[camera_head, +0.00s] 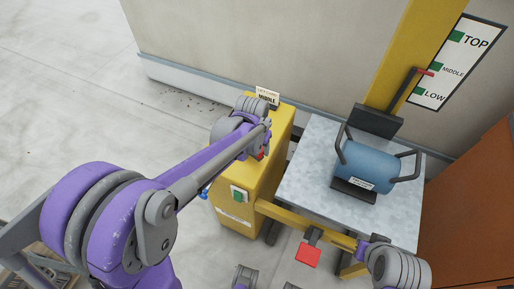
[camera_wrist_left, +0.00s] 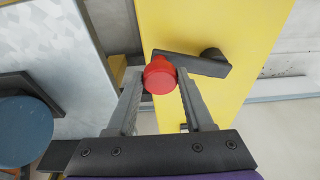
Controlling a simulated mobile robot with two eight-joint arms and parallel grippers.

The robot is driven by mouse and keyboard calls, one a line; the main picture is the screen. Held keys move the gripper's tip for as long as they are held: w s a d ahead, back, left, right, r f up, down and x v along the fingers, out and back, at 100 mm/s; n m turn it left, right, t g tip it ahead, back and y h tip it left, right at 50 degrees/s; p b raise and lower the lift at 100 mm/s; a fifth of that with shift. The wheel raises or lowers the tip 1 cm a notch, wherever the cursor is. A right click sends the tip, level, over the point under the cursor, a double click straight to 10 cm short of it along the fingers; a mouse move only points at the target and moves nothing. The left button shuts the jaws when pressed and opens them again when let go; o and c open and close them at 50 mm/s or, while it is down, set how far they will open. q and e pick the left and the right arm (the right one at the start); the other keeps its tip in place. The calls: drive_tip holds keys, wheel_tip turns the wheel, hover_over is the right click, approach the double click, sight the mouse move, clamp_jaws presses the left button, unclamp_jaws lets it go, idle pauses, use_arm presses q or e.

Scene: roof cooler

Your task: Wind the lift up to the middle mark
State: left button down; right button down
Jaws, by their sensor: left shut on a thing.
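My left gripper (camera_wrist_left: 161,84) is shut on the red knob (camera_wrist_left: 159,75) of the black crank arm (camera_wrist_left: 192,63), on the yellow winch housing (camera_head: 244,176). In the head view my left arm covers most of the crank. The steel lift platform (camera_head: 318,147) carries a blue tank (camera_head: 368,165) with dark handles. The red-tipped pointer (camera_head: 425,72) on the mast is close to the green MIDDLE mark (camera_head: 434,66), apparently slightly below it and above the LOW mark (camera_head: 419,91). The TOP mark (camera_head: 457,36) is higher. No right gripper fingers show.
A small sign reading MIDDLE (camera_head: 267,97) stands on the housing. A green switch (camera_head: 239,195) is on its front. A brown cabinet (camera_head: 475,215) stands right.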

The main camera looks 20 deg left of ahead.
use_arm(q)
drive_tip(key=shift+w+d+r, duration=0.1)
drive_tip(key=shift+w+d, duration=0.2)
drive_tip(key=shift+w+d, duration=0.2)
drive_tip(key=shift+w, duration=0.6)
drive_tip(key=shift+w+d, duration=0.15)
drive_tip(key=shift+w, duration=0.75)
drive_tip(key=c, duration=0.5)
unclamp_jaws()
drive_tip(key=shift+c, duration=0.2)
drive_tip(key=shift+o, duration=1.1)
drive_tip(key=shift+d, duration=0.1)
drive_tip(key=shift+a, duration=0.2)
